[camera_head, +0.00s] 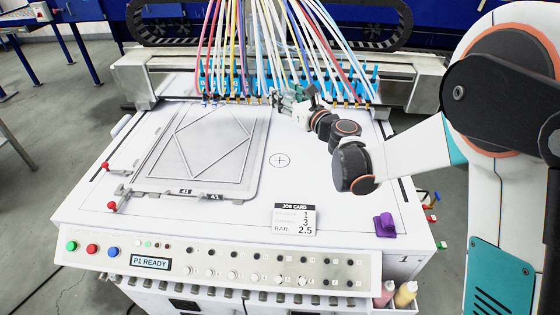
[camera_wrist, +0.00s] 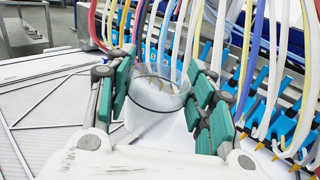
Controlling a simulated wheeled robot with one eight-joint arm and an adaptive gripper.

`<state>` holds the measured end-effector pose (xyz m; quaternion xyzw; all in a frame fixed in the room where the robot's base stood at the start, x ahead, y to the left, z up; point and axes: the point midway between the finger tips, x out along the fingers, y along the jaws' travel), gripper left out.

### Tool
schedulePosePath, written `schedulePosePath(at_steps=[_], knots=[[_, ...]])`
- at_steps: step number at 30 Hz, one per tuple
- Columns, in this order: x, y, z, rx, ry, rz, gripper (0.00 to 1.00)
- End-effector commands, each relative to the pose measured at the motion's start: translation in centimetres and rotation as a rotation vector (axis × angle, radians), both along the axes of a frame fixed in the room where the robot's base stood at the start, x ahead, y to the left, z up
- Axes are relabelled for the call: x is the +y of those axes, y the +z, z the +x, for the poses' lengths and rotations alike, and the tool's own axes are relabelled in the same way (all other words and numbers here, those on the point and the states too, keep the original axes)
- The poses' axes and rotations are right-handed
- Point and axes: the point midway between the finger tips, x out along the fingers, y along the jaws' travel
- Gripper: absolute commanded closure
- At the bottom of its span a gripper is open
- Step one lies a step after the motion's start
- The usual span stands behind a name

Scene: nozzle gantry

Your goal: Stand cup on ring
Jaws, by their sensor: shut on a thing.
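A clear cup (camera_wrist: 158,96) sits between the green-padded fingers of my gripper (camera_wrist: 160,105) in the wrist view. The fingers are closed on its sides, and it looks upright. In the head view my gripper (camera_head: 290,100) is at the back of the white table, just in front of the row of nozzles; the cup is hard to make out there. A printed ring with a cross (camera_head: 280,160) is on the bare white table top, nearer the front than my gripper. The ring cannot be made out in the wrist view.
Coloured hoses (camera_head: 270,45) and blue nozzles (camera_wrist: 285,130) hang close behind my gripper. A framed panel (camera_head: 205,150) lies left of the ring. A job card (camera_head: 294,219) and a purple object (camera_head: 385,225) are at the front. The table around the ring is clear.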

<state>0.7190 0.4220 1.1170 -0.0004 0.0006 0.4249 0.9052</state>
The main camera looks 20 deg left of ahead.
Motion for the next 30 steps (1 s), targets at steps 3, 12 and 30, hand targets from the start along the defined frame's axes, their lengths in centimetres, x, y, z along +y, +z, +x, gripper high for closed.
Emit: schedulePosePath(at_steps=[3, 12, 30], knots=[[1.4, -0.2, -0.6, 0.0, 0.03, 0.0, 0.7], [1.6, -6.6, -0.6, 0.0, 0.034, 0.0, 0.7], [1.5, -15.9, -0.6, 0.0, 0.033, 0.0, 0.7]])
